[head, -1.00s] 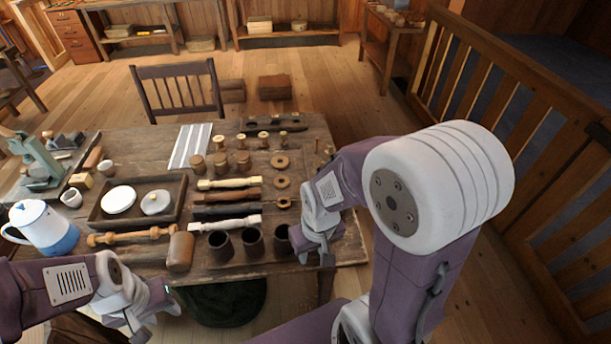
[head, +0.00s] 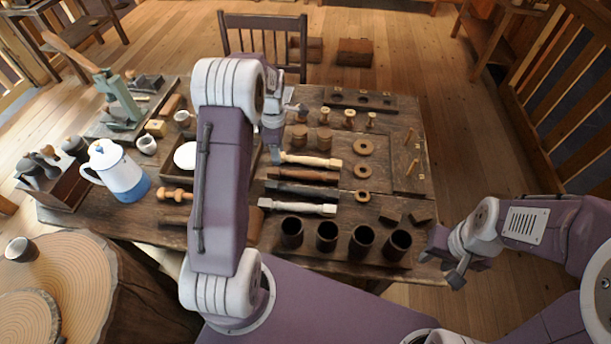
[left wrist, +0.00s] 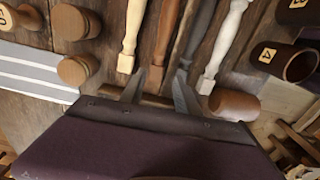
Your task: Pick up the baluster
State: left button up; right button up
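Several turned spindles lie side by side on the table: a cream one (head: 309,160), a brown one (head: 303,175), a dark one (head: 302,189) and a white one (head: 300,207). Which is the baluster is not marked. They also show in the left wrist view: cream (left wrist: 131,38), brown (left wrist: 164,40), dark (left wrist: 197,38) and white (left wrist: 228,45). My left gripper (head: 276,148) is over the spindles' left ends. In the left wrist view its fingers (left wrist: 158,85) are apart and empty, with the brown spindle's end showing between them. My right gripper (head: 446,264) is open and empty beyond the table's right front corner.
Dark cups (head: 327,237) stand in a row along the front edge. A mallet head (left wrist: 236,104) is near the white spindle. My left arm hides part of the tray. A blue-white jug (head: 120,175) stands left.

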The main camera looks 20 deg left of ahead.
aim_at(279, 170)
pick_arm(q)
jog(key=f, duration=0.4)
jog(key=shift+w+a, duration=0.1)
jog(key=shift+w, duration=0.15)
jog(key=f, duration=0.5)
jog(key=shift+a+f, duration=0.2)
jog(key=shift+a, duration=0.05)
jog(key=shift+s, duration=0.1)
grip_shut()
